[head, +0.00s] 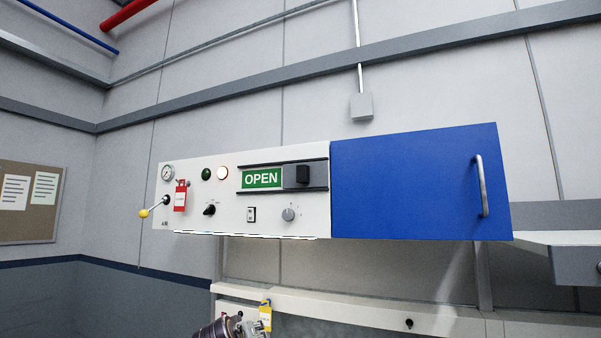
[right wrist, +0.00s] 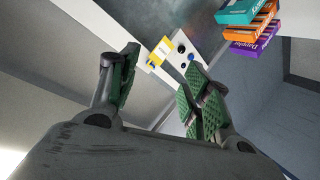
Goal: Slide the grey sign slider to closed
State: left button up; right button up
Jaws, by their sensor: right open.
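The grey sign slider (head: 296,176) sits in a dark horizontal track on the white panel (head: 230,222). It has a black knob (head: 303,174) and stands at the right part of the track. The green OPEN sign (head: 262,178) shows to its left. My right gripper (right wrist: 158,76) is open and empty in the right wrist view, its green-padded fingers apart. The slider does not show in that view, so the gripper is not at it. My left gripper is not in view.
A blue door (head: 415,185) with a metal handle (head: 481,186) adjoins the panel. A red tag (head: 181,196), a yellow-knobbed lever (head: 144,213) and a grey dial (head: 289,214) are around the slider. Below hangs a yellow tag (head: 265,316). Coloured boxes (right wrist: 250,28) show in the wrist view.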

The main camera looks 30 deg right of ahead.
jog(key=s+r+m+h, duration=0.2)
jog(key=s+r, duration=0.4)
jog(key=r, duration=0.9)
jog(key=s+r+m+h, duration=0.2)
jog(key=s+r, duration=0.5)
jog(key=r, duration=0.8)
jog(key=s+r+m+h, duration=0.2)
jog(key=s+r+m, duration=0.2)
jog(key=r, duration=1.1)
jog(key=shift+s+a+r+p, duration=0.3)
jog(key=shift+s+a+p, duration=0.15)
jog(key=shift+s, duration=0.75)
